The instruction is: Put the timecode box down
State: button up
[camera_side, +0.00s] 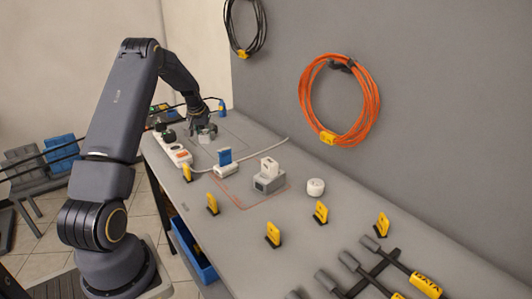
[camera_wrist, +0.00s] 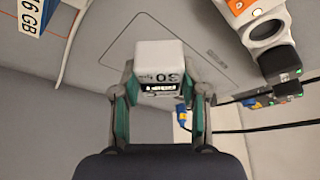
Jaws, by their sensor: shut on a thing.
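The timecode box (camera_wrist: 158,66) is a small white block with a dark display and the number 30 on it. In the wrist view it sits between the two fingers of my gripper (camera_wrist: 160,92), which is shut on it. A thin dark outline on the bench surrounds it in that view. In the side view my gripper (camera_side: 201,118) points down at the far end of the bench, and the timecode box (camera_side: 207,131) shows small and pale below it. I cannot tell whether the box touches the bench.
A white power strip (camera_side: 177,149) with plugs lies left of my gripper. A card reader (camera_side: 226,169) with a blue card, a grey dock (camera_side: 268,183) and a white roll (camera_side: 315,187) stand nearer. Yellow tags (camera_side: 273,234) and cables dot the bench (camera_side: 240,225). The wall borders the right side.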

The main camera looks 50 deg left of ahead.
send_over(215, 153)
jog(key=s+d, duration=0.1)
jog(key=f, duration=0.5)
jog(key=shift+s+d+f, duration=0.15)
jog(key=shift+s+f, duration=0.05)
jog(key=shift+f, duration=0.05)
jog(key=shift+w+f, duration=0.1)
jog(key=shift+f, duration=1.55)
jog(key=shift+f, duration=0.15)
jog(key=o, duration=1.2)
